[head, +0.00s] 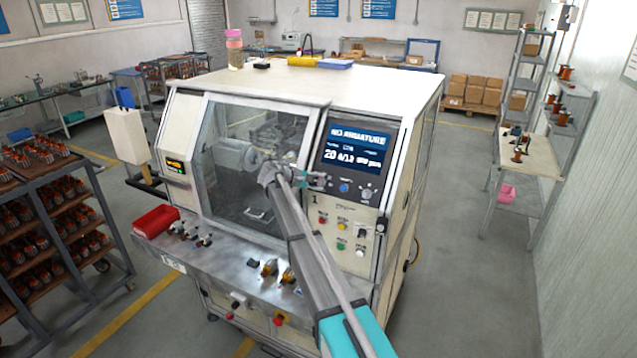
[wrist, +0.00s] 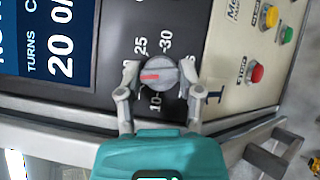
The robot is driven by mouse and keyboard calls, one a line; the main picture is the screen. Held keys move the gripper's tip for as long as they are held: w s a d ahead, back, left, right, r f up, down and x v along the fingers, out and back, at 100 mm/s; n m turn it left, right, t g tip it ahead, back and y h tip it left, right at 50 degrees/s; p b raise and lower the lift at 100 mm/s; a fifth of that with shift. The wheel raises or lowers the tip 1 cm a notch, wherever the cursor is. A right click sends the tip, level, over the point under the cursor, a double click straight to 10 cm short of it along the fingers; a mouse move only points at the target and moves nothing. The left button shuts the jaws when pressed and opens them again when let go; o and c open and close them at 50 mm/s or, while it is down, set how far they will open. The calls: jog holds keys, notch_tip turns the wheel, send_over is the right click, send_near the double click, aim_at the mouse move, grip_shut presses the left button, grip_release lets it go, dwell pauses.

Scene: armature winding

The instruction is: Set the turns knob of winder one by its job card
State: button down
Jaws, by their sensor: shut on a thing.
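In the wrist view the turns knob (wrist: 165,72) is a grey round knob with a red pointer mark, on the dark panel. The mark points to the picture's left, between the printed 25 above and 10 below. My gripper (wrist: 159,75) has one finger on each side of the knob and is shut on it. The screen (wrist: 48,40) beside it reads TURNS 20. In the head view my gripper (head: 314,180) is at the panel of winder one (head: 385,95), and the knob is hidden behind it. The screen there reads NO ARMATURE. I cannot make out a job card.
Red, yellow and green buttons (head: 342,226) sit below the screen. A dark bar (wrist: 272,155) juts out near the panel edge in the wrist view. A red bin (head: 156,221) and small parts lie on the front ledge. The floor at right (head: 480,280) is clear.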

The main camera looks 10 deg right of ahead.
jog(key=shift+c, duration=1.3)
grip_release()
jog(key=shift+f+n, duration=0.1)
jog(key=shift+n, duration=0.2)
jog(key=shift+s+f+n+t+h+b, duration=0.15)
jog(key=shift+n+t+h+b, duration=0.25)
jog(key=shift+n+t+b, duration=0.6)
jog(key=n+t+b, duration=0.1)
jog(key=n, duration=0.1)
jog(key=n+t+b, duration=0.1)
jog(key=n+b, duration=0.1)
jog(key=n, duration=0.1)
jog(key=shift+t, duration=0.4)
jog(key=n+t+b, duration=0.1)
jog(key=n, duration=0.2)
jog(key=n+t, duration=0.2)
jog(key=n, duration=0.1)
jog(key=shift+s+d+y+b, duration=0.1)
jog(key=shift+y+b, duration=0.25)
jog(key=shift+y, duration=0.05)
jog(key=n+t+y, duration=0.1)
jog(key=n, duration=0.2)
jog(key=n+t+y, duration=0.1)
jog(key=n+t, duration=0.1)
jog(key=n, duration=0.1)
jog(key=shift+b, duration=0.3)
jog(key=v, duration=1.3)
jog(key=shift+s+r, duration=0.25)
jog(key=shift+s, duration=0.05)
